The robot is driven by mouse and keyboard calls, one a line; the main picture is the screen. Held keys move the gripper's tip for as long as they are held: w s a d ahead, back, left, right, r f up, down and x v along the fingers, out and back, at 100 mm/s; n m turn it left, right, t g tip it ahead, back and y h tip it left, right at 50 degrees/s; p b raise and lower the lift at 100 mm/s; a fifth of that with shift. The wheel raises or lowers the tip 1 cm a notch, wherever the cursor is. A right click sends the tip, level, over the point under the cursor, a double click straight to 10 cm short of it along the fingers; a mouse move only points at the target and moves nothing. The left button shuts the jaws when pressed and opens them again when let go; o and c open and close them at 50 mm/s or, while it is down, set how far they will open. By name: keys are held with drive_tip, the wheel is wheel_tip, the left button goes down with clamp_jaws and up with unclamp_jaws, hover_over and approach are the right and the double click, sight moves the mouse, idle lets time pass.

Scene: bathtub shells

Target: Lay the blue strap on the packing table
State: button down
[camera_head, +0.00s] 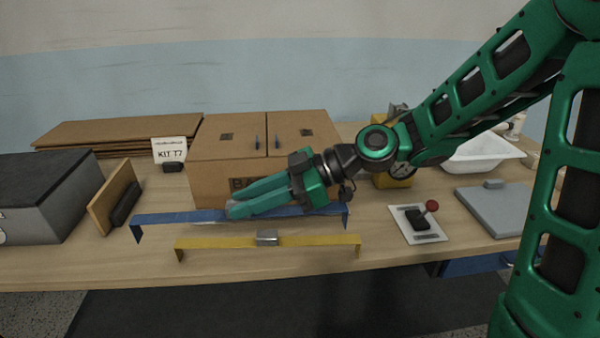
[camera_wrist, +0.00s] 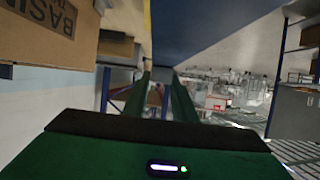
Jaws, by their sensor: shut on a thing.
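The blue strap (camera_head: 180,217) is a long flat bar with bent-down ends. In the head view it runs left to right, level, in front of the cardboard box. My gripper (camera_head: 232,210) reaches in from the right, its fingers lying along the strap and shut on it near the middle. The fingers hide part of the strap. Whether its bent ends touch the packing table (camera_head: 110,262) or hang just above it, I cannot tell. In the wrist view my two fingers (camera_wrist: 165,80) point away, with a blue surface beyond them that I cannot surely identify.
A yellow strap (camera_head: 215,243) with a metal clip lies in front. The cardboard box (camera_head: 212,170) stands behind. A grey case (camera_head: 45,205) and upright board (camera_head: 110,198) are left. A red-knobbed lever (camera_head: 418,220), grey plate (camera_head: 490,212) and white basin (camera_head: 480,155) are right.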

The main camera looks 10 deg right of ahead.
drive_tip(key=shift+w+d+f, duration=1)
drive_tip(key=shift+w+f, duration=0.65)
drive_tip(key=shift+f, duration=0.2)
drive_tip(key=shift+w+d+f, duration=0.95)
drive_tip(key=shift+w+f, duration=0.75)
drive_tip(key=shift+f, duration=0.1)
drive_tip(key=shift+w+d+f, duration=1)
drive_tip(key=shift+w+f, duration=0.65)
drive_tip(key=shift+f, duration=0.2)
drive_tip(key=c, duration=1.5)
unclamp_jaws()
drive_tip(key=shift+f, duration=0.1)
drive_tip(key=shift+o, duration=0.2)
drive_tip(key=v, duration=1.2)
